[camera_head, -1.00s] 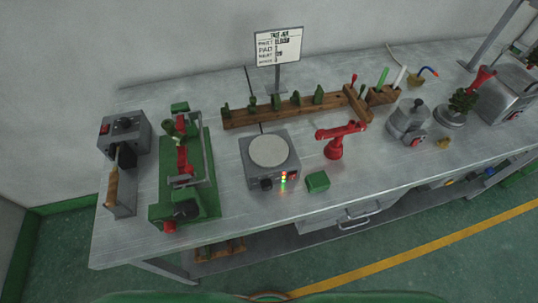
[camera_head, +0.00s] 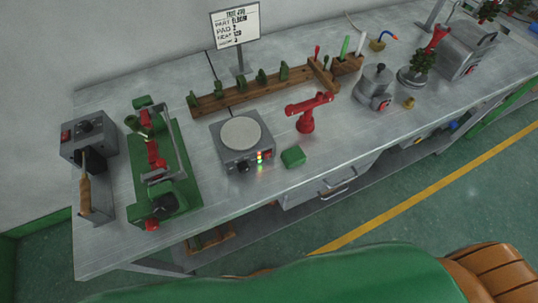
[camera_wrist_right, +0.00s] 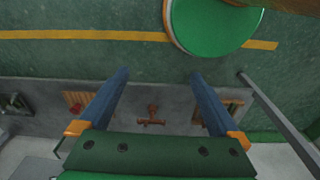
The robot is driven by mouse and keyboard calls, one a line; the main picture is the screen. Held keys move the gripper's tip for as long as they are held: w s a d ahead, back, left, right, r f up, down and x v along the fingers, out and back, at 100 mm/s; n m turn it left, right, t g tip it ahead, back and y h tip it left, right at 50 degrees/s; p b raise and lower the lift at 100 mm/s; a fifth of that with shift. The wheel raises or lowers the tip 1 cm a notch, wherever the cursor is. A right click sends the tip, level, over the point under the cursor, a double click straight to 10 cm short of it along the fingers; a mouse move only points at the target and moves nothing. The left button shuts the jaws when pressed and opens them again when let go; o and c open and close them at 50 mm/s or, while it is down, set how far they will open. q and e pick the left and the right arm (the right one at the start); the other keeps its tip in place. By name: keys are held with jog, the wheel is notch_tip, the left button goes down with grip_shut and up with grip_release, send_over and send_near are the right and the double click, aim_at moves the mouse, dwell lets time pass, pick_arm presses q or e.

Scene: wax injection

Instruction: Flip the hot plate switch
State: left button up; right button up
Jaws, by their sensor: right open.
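The hot plate (camera_head: 222,158) is a grey box with a pale round top, near the middle of the bench in the head view. Its front carries a black knob (camera_head: 243,167), small red, yellow and green lights (camera_head: 260,158), and a red switch (camera_head: 267,154) at the right end. Whether the switch is up or down is too small to tell. My right gripper (camera_wrist_right: 158,76) shows in the right wrist view with its two blue fingers wide apart and nothing between them. It is away from the hot plate. My left gripper is in neither current view.
A green block (camera_head: 293,157) and a red stand (camera_head: 306,118) are right of the hot plate. A green machine (camera_head: 180,170) and a grey box with a wooden-handled tool (camera_head: 85,192) are left. A wooden rack (camera_head: 235,97) and sign (camera_head: 235,27) stand behind. Bare bench lies between.

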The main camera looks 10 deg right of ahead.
grip_shut()
dwell(1.5)
